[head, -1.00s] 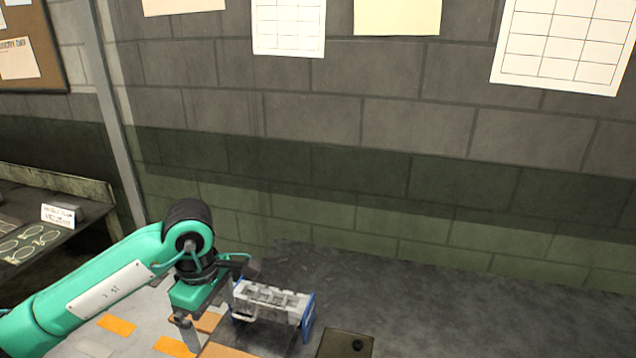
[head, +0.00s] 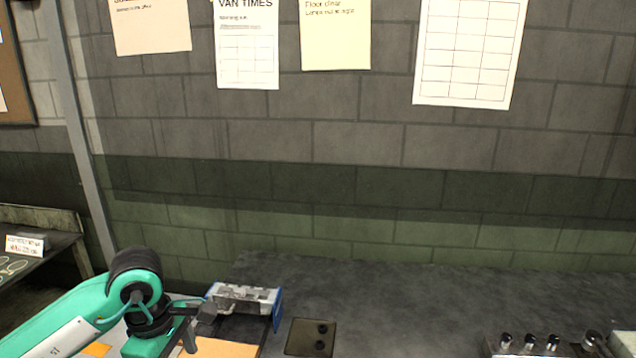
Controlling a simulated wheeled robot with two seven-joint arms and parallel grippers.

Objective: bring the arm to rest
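My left arm, green with dark joints, comes in at the lower left of the head view. Its gripper (head: 191,328) is beside the left end of a grey box-like part with blue ends (head: 243,294) on the dark bench top. My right arm and gripper are not in view.
The dark bench (head: 400,290) is mostly clear in the middle. A small dark plate with two black knobs (head: 311,338) lies near the front. A holder with several metal bolts (head: 548,344) is at lower right. A brick wall with papers stands behind.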

